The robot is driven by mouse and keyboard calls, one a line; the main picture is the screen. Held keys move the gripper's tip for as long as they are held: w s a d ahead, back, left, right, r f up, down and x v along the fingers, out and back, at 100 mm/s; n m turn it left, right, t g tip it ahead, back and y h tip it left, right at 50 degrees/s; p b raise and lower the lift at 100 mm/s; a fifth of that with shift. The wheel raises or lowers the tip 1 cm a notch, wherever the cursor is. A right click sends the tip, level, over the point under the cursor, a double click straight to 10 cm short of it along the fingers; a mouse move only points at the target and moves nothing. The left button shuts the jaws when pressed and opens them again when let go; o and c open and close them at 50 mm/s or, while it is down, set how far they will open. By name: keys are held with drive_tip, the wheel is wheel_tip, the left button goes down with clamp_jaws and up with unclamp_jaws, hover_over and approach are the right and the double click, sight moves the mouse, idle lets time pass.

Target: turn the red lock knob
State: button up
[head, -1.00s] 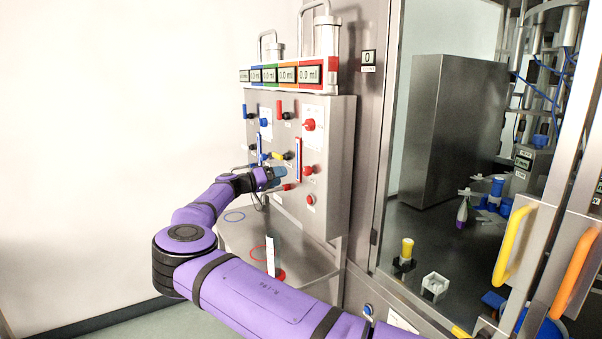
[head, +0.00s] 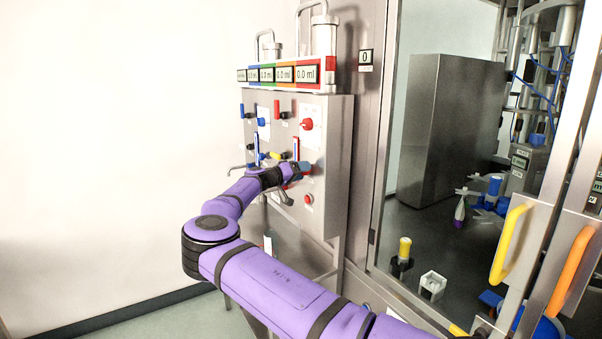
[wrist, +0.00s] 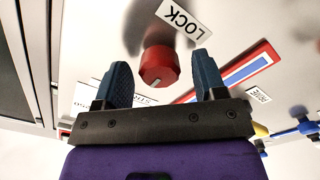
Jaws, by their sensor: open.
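The red lock knob (wrist: 159,66) shows in the wrist view, on the pale metal panel beside a label reading LOCK (wrist: 184,16). A pale slot marks its face. My gripper (wrist: 160,76) is open, with one blue fingertip on each side of the knob in this view. I see no finger clearly touching it. In the head view my gripper (head: 297,172) is close to the panel front (head: 334,150), below a red knob (head: 306,124). The knob between my fingers cannot be made out in the head view.
A red-and-blue gauge (wrist: 238,71) runs beside the knob. A yellow lever (wrist: 261,130) and blue valve handles sit nearby. A red button (head: 309,199) is low on the panel. A glazed cabinet with yellow (head: 508,244) and orange handles (head: 572,270) stands at right.

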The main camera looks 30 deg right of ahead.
drive_tip(key=shift+c, duration=0.2)
drive_tip(key=c, duration=0.9)
drive_tip(key=shift+n, duration=0.3)
drive_tip(key=n, duration=1.9)
drive_tip(key=shift+f, duration=0.1)
drive_tip(key=shift+n, duration=0.3)
